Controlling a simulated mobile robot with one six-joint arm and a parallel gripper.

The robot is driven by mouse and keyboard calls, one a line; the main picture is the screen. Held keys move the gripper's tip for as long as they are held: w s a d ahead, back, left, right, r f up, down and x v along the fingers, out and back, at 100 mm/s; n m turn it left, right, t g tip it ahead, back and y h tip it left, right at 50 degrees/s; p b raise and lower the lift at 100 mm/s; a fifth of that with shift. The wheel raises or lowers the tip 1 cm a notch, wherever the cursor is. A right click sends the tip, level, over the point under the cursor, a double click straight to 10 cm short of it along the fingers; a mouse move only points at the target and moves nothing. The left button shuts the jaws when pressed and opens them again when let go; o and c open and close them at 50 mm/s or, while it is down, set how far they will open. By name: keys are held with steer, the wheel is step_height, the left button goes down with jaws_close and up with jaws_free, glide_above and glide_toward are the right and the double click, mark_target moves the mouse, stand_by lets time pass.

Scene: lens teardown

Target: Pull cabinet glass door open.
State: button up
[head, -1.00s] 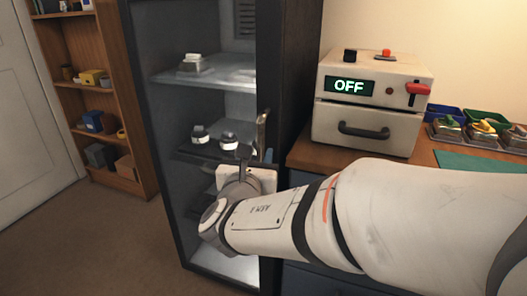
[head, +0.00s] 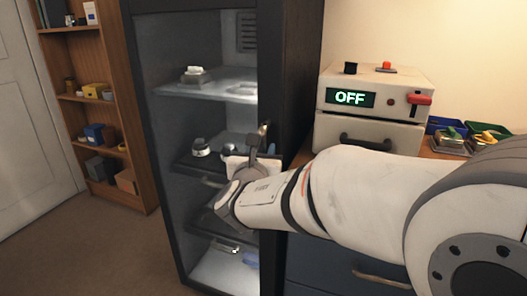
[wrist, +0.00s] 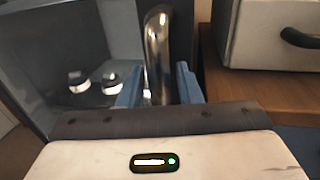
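The glass-door cabinet (head: 150,130) is dark-framed and stands left of the counter. Its glass door looks closed, with lit shelves showing through it. The metal door handle (wrist: 157,50) is an upright shiny bar in the wrist view. Its upper end (head: 263,130) shows near the cabinet's right edge in the head view. My gripper (wrist: 160,88) has its two blue fingers on either side of the handle, with narrow gaps seeming to show between fingers and bar.
A white box device (head: 375,95) with an OFF display sits on the wooden counter (head: 304,152) right of the cabinet. Coloured trays (head: 485,135) lie farther right, partly behind my arm. A wooden bookshelf (head: 112,125) stands at left. The floor (head: 95,250) before the cabinet is clear.

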jaws_close()
